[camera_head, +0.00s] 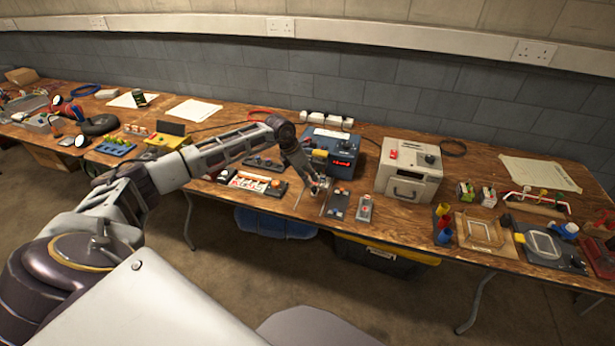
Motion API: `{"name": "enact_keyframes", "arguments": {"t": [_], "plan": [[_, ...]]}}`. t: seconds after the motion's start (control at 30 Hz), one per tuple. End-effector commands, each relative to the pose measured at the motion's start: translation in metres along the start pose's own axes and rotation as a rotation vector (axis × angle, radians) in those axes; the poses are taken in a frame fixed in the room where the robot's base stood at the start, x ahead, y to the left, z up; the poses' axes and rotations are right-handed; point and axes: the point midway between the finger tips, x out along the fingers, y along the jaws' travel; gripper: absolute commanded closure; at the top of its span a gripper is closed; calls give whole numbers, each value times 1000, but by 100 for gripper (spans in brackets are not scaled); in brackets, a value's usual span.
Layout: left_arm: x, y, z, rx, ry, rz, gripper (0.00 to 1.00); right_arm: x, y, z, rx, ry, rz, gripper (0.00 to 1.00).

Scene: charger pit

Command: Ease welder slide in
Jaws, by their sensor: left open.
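A blue box with a red lit display (344,163) stands at the middle of the long wooden table; it may be the welder. A dark flat block (338,206) lies in front of it near the table's front edge, and I cannot tell whether it is the slide. My left arm comes in from the left across the table. My left gripper (319,188) is open, pointing down just in front of the blue box and beside the dark block. It is too small to tell whether it touches anything. My right gripper is not in view.
A cream box with a handle (409,172) stands right of the blue box. A small grey device (364,209) lies right of the dark block. A white and orange board (252,182) lies to the left. Trays and frames crowd the right end. A yellow-lidded bin (385,255) sits below the table.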

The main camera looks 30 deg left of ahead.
Motion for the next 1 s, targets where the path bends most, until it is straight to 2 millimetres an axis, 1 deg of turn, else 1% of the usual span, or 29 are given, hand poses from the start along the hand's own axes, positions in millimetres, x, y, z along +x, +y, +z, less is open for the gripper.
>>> {"name": "enact_keyframes", "arguments": {"t": [0.3, 0.5, 0.7, 1.0], "plan": [[-21, 1, 0, 0, -1, 3, 58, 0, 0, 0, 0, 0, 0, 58], [-32, 1, 0, 0, -1, 1, 58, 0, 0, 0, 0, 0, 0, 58], [-38, 1, 0, -1, 0, 2, 58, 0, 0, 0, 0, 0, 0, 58], [-38, 1, 0, 0, 0, 2, 58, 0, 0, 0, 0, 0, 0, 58]]}}
